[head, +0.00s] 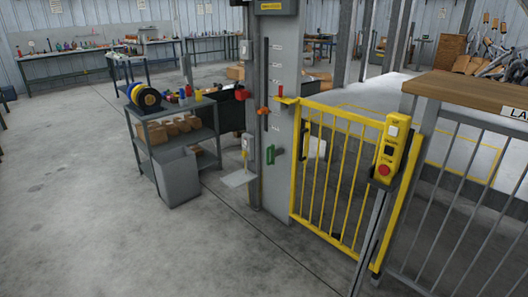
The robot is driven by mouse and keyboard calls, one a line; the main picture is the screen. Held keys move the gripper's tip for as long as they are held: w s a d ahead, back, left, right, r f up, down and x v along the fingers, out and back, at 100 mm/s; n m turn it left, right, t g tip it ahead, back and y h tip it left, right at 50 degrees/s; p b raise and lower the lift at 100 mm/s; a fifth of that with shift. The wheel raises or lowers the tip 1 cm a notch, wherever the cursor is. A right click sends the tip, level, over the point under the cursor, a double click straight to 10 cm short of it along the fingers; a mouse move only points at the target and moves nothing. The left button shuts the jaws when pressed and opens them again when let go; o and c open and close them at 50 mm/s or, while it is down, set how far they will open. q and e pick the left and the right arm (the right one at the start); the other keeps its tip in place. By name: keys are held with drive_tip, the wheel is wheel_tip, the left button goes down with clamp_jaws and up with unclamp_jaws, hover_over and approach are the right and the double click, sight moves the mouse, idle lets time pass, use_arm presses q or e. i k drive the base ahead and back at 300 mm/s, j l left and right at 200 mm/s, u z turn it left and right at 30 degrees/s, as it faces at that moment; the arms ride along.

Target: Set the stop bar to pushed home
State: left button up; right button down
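No part is plainly recognisable as the stop bar. A grey post (285,60) stands in the middle of the head view with a dark vertical slot (266,75) and white marks beside it. A small orange piece (262,111) sits on the slot. A red piece (240,96) juts from the post's left side. A short yellow piece with a red upright tip (281,92) is at the top corner of the gate. Whether any of these is pushed in cannot be told. Neither gripper is in view.
A yellow barred gate (294,190) stands right of the post. A yellow control box (391,150) with a red button is at its right end. Grey railing (450,200) and a wooden top (470,88) lie further right. A shelf cart (160,118) and grey bin (178,178) stand left. The front-left floor is clear.

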sight(275, 153)
drive_tip(key=i+j, duration=0.25)
drive_tip(key=i, duration=0.7)
drive_tip(key=i+j+u, duration=0.15)
drive_tip(key=i, duration=0.75)
drive_tip(key=i+j, duration=0.2)
drive_tip(key=i, duration=0.75)
